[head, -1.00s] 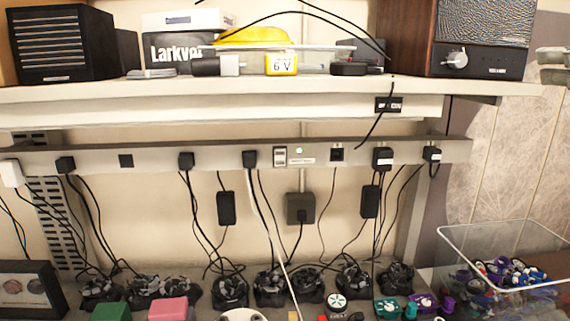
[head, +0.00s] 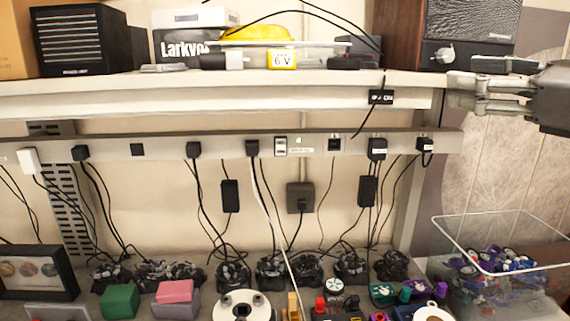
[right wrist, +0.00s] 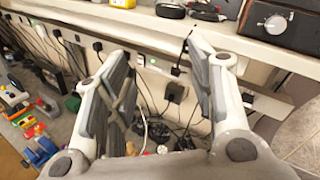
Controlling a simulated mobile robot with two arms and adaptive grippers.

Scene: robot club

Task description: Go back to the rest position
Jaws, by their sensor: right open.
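My right gripper (head: 462,92) comes in from the right edge in the head view, in front of the right end of the shelf. It points left and is empty. In the right wrist view its two fingers (right wrist: 155,95) stand well apart, with only the wall and cables behind the gap. The black switch (head: 381,97) hangs under the shelf edge, to the left of the fingers and apart from them in the picture. My left gripper is in neither current view.
The shelf (head: 250,88) carries a black speaker (head: 80,42), a yellow item (head: 250,36) and a wooden radio (head: 465,38). Below is a power rail (head: 225,149) with hanging cables. A clear bin (head: 500,250) of parts stands lower right. Coloured blocks (head: 119,301) line the bench.

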